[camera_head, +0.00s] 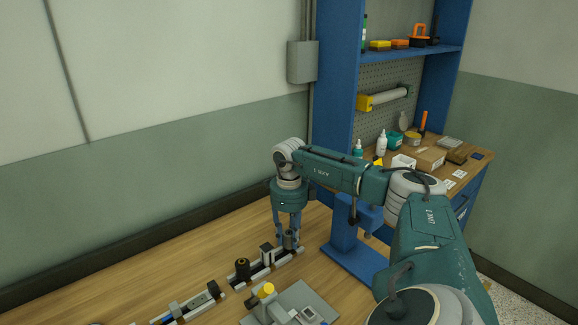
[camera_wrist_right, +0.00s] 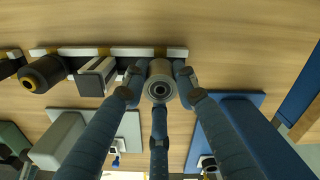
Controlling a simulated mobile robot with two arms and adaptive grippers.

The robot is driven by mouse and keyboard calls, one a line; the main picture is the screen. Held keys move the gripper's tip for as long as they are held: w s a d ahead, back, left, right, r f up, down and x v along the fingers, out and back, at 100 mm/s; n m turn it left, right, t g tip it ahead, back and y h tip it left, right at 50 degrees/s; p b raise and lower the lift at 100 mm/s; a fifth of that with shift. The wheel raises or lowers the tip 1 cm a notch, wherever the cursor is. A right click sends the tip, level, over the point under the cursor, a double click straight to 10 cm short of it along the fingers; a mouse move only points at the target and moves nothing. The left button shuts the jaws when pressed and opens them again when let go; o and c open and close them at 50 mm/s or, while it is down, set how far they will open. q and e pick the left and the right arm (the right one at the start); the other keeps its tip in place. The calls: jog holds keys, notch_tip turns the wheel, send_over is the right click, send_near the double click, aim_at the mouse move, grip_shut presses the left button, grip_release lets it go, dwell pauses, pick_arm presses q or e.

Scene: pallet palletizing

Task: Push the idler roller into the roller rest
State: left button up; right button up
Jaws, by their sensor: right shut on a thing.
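My right gripper (camera_head: 288,236) points straight down over the far end of a rail on the wooden bench. Its fingers are shut around a grey cylindrical roller, the idler roller (camera_wrist_right: 160,88), whose round end with a dark bore faces the wrist camera. The roller looks upright in the head view. The roller rest appears to be the pale rail (camera_wrist_right: 120,51) behind and under the roller. Whether the roller is fully seated in it is hidden by the fingers. My left gripper is not in view.
A black roller with a brass-coloured centre (camera_head: 242,268) and a pale block (camera_head: 266,254) stand along the same rail. A grey plate with a yellow-capped fixture (camera_head: 267,289) lies in front.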

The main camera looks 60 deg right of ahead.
aim_at(289, 233)
jog(key=shift+f+b, duration=0.35)
jog(key=shift+f, duration=0.4)
dwell(0.7)
jog(key=o, duration=1.2)
notch_tip(289, 233, up, 12)
jog(key=shift+f, duration=0.1)
